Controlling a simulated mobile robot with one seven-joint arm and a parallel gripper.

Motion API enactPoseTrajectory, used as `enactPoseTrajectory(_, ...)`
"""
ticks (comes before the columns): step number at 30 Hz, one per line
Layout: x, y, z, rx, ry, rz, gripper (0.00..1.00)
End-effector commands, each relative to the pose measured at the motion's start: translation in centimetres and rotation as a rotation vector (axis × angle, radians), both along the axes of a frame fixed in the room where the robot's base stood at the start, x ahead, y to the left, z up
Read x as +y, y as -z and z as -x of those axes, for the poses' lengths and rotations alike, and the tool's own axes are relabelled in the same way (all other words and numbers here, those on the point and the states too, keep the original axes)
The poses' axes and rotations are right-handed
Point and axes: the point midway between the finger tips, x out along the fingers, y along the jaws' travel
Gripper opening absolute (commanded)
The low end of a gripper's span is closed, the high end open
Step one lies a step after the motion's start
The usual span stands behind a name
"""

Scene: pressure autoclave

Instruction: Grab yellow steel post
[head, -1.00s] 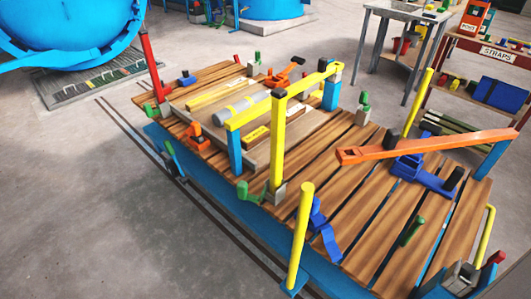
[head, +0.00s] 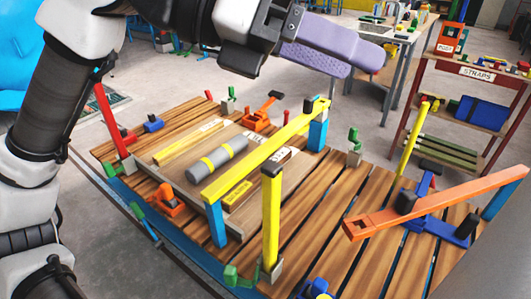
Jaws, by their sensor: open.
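A yellow steel post (head: 271,220) with a dark cap stands upright at the near edge of the wooden-decked cart (head: 330,205), its foot in a grey socket. Another yellow post (head: 412,138) stands upright at the cart's far right edge. A yellow bar (head: 262,152) spans blue supports behind the near post. My gripper (head: 366,62), with purple finger pads, is open and empty at the top of the head view. It appears above the cart, apart from both posts. The pads overlap in this view, so the gap between them is mostly hidden.
A red post (head: 110,120) stands at the cart's left end. An orange bar (head: 435,203) crosses the right part above a blue clamp (head: 428,215). A straps rack (head: 470,72) stands behind.

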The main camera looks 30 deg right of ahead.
Motion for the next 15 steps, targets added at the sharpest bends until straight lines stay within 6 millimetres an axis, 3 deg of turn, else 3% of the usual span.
enactPoseTrajectory(3,-3.6,4.4,-1.8,-0.125,-0.065,-0.276,0.53)
enactPoseTrajectory(6,-5.1,7.8,-4.0,-0.228,-0.139,-0.504,0.53)
enactPoseTrajectory(10,-5.4,11.0,-7.3,-0.350,-0.250,-0.771,0.53)
enactPoseTrajectory(15,-4.3,12.8,-10.6,-0.459,-0.375,-1.015,0.53)
